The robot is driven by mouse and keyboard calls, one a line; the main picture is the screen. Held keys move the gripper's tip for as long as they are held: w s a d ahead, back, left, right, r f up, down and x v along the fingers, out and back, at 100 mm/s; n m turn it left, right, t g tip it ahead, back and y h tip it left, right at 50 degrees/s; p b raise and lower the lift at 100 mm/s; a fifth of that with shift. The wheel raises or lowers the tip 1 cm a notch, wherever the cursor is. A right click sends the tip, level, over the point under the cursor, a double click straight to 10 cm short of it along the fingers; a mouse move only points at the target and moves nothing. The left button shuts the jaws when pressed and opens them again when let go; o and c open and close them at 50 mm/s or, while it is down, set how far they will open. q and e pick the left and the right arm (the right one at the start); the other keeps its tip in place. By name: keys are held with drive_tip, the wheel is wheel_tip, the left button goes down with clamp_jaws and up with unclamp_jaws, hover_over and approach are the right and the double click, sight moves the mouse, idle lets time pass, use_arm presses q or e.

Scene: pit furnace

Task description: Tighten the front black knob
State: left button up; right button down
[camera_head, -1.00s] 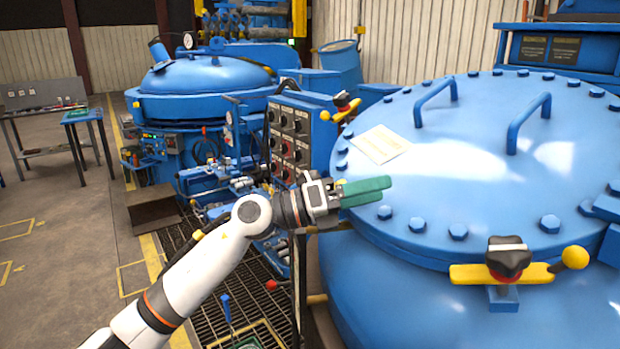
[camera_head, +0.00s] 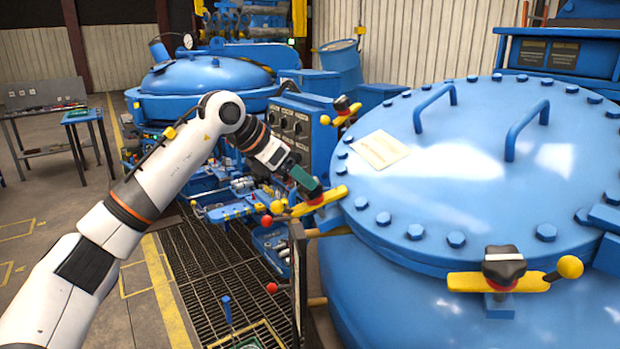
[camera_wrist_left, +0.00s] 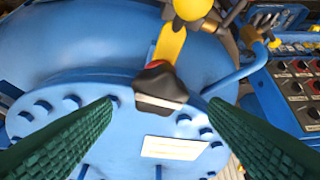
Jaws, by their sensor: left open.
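My left gripper (camera_head: 305,185), with green fingers, points down at the yellow clamp bar (camera_head: 322,203) on the left side of the blue furnace lid (camera_head: 460,170). It is open and empty. In the left wrist view a black knob (camera_wrist_left: 160,82) with a pale stripe lies ahead, centred between the open fingertips (camera_wrist_left: 160,104); I cannot tell whether they touch it. In the head view the gripper mostly hides this knob. Another black knob (camera_head: 503,266) sits on a yellow clamp bar at the lid's near edge, well right of the gripper. My right gripper is not in view.
A further knob (camera_head: 342,103) stands at the lid's far left. A control panel (camera_head: 300,130) is close behind my left gripper. Bolts and two handles (camera_head: 434,105) rise from the lid. Floor grating (camera_head: 205,280) lies below the arm.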

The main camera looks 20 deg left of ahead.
use_arm(q)
drive_tip(key=p+x, duration=0.1)
drive_tip(key=x, duration=0.4)
drive_tip(key=c, duration=1)
